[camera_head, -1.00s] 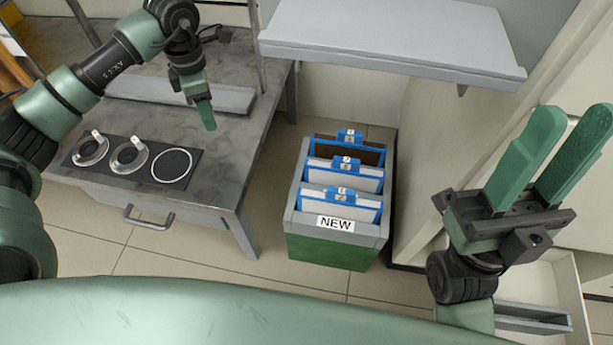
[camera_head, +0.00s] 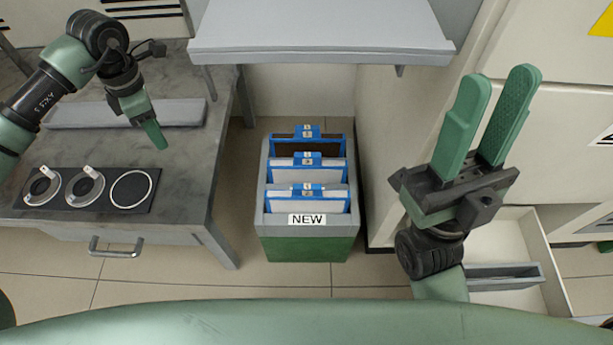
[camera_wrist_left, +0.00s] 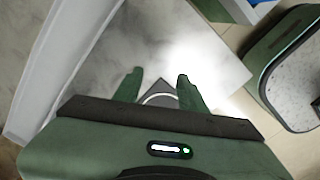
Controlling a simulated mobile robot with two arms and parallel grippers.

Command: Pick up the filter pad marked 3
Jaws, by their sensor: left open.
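Blue-framed filter pads stand upright in a grey-and-green bin (camera_head: 262,210) labelled NEW on the floor. The front pad (camera_head: 305,203), the middle pad (camera_head: 305,174) and the back pad (camera_head: 306,144) each carry a blue tab. The tab marks are too small to read, so I cannot tell which is 3. The back pad looks dark, the other two pale. My left gripper (camera_head: 154,134) is above the workbench, left of the bin and apart from it; its parted, empty fingers show in the left wrist view (camera_wrist_left: 158,84). My right gripper (camera_head: 500,85) is open and empty, right of the bin.
A grey workbench (camera_head: 185,165) on the left holds a dark plate (camera_head: 108,203) with round rings and a long grey bar (camera_head: 125,113). A pale shelf (camera_head: 320,35) overhangs behind the bin. An open drawer (camera_head: 535,260) is at right. Floor in front of the bin is clear.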

